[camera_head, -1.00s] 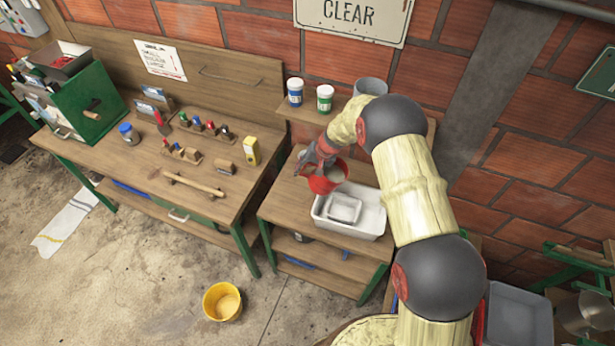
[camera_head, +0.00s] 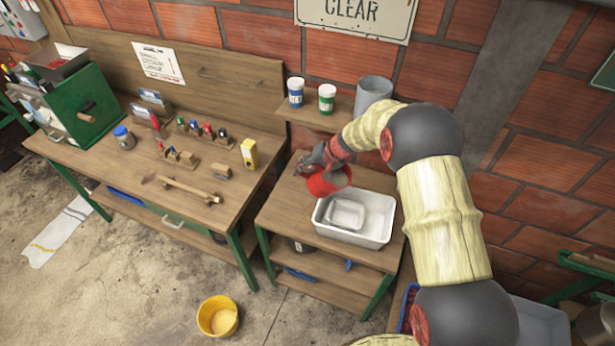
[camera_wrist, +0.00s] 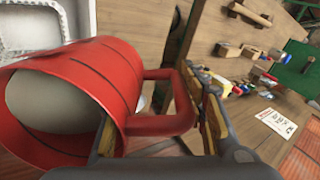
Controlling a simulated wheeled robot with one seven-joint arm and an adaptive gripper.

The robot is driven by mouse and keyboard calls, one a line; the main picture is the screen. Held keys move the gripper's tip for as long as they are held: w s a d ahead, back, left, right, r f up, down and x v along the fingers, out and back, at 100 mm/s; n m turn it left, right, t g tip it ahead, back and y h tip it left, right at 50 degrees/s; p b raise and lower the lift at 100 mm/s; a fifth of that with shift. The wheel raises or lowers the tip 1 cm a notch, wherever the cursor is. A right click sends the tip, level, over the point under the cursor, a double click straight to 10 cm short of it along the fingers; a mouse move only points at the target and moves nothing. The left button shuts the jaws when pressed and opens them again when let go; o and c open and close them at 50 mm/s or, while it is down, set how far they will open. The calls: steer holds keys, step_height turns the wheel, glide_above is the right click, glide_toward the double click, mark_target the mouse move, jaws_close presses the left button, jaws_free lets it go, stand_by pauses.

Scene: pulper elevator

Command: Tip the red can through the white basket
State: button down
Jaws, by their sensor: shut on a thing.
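The small white basket (camera_head: 345,213) sits inside a larger white tray (camera_head: 378,232), just right of and below the can. Part of the tray (camera_wrist: 45,40) shows in the wrist view.
The long workbench (camera_head: 120,165) at left holds tools and a yellow box (camera_head: 249,153). A yellow bucket (camera_head: 217,317) is on the floor.

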mark_target(321, 172)
steer(key=shift+s+d+r+t+y+b, duration=0.15)
steer(key=shift+r+t+y+b, duration=0.55)
steer(key=shift+b, duration=2.25)
steer(key=shift+w+d+r+t+y+b, duration=0.15)
steer(key=shift+r+t+y+b, duration=0.5)
steer(key=shift+b, duration=2.3)
steer(key=shift+s+g+y+b, duration=0.1)
steer(key=shift+g+y+b, duration=0.25)
steer(key=shift+s+d+b, duration=0.1)
steer(key=shift+d+b, duration=0.05)
steer(key=shift+b, duration=0.5)
steer(key=shift+s+d+y+b, duration=0.15)
steer(key=shift+y+b, duration=0.25)
steer(key=shift+b, duration=0.25)
steer(key=shift+s+d+t+y+b, duration=0.15)
steer(key=shift+t+y+b, duration=0.2)
steer(key=shift+b, duration=0.3)
steer(key=d+t+y+b, duration=0.1)
steer(key=b, duration=0.2)
steer(key=s+d+y+b, duration=0.1)
steer(key=b, duration=0.2)
steer(key=shift+r+t+y, duration=0.2)
steer(key=shift+t+y, duration=0.05)
steer(key=shift+t, duration=0.1)
steer(key=shift+d+b, duration=0.1)
steer(key=shift+b, duration=0.55)
steer(key=shift+s+d+y+b, duration=0.1)
steer(key=shift+y+b, duration=0.2)
